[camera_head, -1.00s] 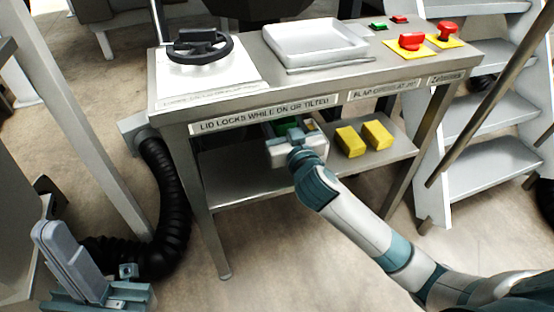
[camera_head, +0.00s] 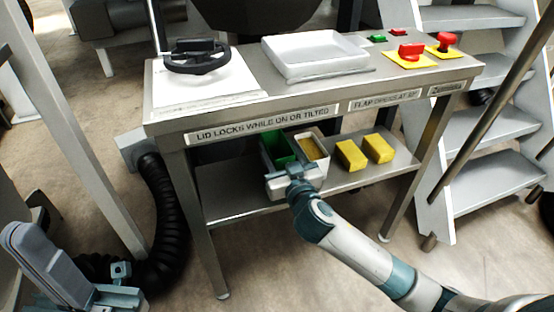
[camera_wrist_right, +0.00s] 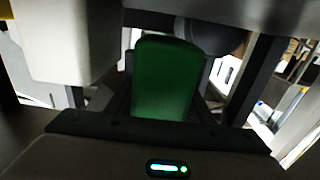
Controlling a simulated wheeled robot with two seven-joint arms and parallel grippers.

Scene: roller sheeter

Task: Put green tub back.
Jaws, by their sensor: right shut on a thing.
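The green tub (camera_head: 268,152) is under the tabletop of the metal stand, at the lower shelf, left of a white tub (camera_head: 322,147) with yellowish contents. My right gripper (camera_head: 292,172) is at its near side and shut on it, hiding its lower front. In the right wrist view the green tub (camera_wrist_right: 165,80) stands in the middle, beyond the dark gripper edge. Whether its base touches the shelf is hidden. My left gripper (camera_head: 122,272) is at the lower left, far from the tubs; its jaws are not clear.
The lower shelf (camera_head: 235,197) has two yellow blocks (camera_head: 351,155) to the right of the tubs. The tabletop above carries a handwheel (camera_head: 198,58), a white tray (camera_head: 316,52) and red knobs (camera_head: 411,52). White steps (camera_head: 490,165) stand right; a black hose (camera_head: 170,215) runs left.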

